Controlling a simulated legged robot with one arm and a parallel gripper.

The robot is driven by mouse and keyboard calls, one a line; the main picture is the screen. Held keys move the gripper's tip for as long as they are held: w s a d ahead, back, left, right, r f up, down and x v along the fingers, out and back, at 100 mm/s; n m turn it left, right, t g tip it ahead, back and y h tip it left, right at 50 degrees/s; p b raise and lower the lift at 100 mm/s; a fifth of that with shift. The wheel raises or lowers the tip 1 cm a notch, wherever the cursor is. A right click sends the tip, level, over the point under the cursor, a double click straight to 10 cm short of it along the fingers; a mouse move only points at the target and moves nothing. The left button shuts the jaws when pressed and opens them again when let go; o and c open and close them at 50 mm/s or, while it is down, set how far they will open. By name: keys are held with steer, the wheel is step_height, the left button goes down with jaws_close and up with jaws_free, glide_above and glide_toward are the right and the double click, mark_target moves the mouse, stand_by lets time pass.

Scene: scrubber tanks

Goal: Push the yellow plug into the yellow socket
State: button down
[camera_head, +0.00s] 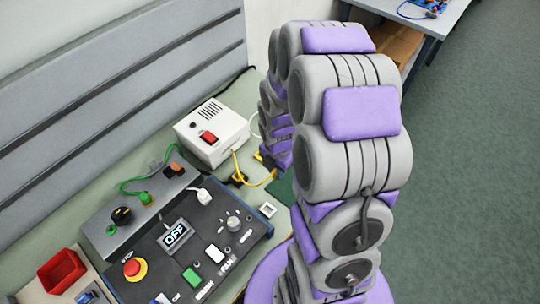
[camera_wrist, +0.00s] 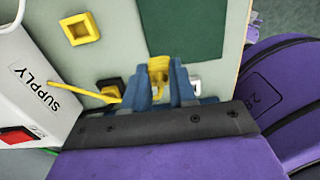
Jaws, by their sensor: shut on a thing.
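In the wrist view, the yellow socket (camera_wrist: 82,29) is a square yellow block with a recess, on the pale bench top at the upper left. My gripper (camera_wrist: 160,75) has blue fingers shut on the yellow plug (camera_wrist: 158,66). The plug is apart from the socket, to its lower right in this view. A yellow cable (camera_wrist: 88,91) runs from the white supply box (camera_wrist: 38,75) toward a black block (camera_wrist: 108,87) beside the fingers.
In the head view, the white supply box (camera_head: 212,132) with a red switch stands behind the control panel (camera_head: 190,250). A grey connector box (camera_head: 140,208) with a green cable is to its left. A dark green sheet (camera_wrist: 194,28) lies right of the socket in the wrist view.

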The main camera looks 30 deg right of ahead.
steer(key=shift+y, duration=0.3)
steer(key=s+r+p, duration=0.2)
steer(key=s+r, duration=0.1)
steer(key=s, duration=0.1)
steer(key=shift+a+r+p, duration=0.1)
steer(key=shift+r+p, duration=0.05)
steer(key=shift+p, duration=0.25)
steer(key=shift+w+a, duration=0.1)
steer(key=w+a+p, duration=0.3)
steer(key=w+a, duration=0.7)
steer(key=w, duration=0.1)
steer(key=shift+w, duration=0.2)
steer(key=shift+d+p, duration=0.1)
steer(key=shift+p, duration=0.4)
steer(key=shift+f+b, duration=0.4)
steer(key=shift+f, duration=1.9)
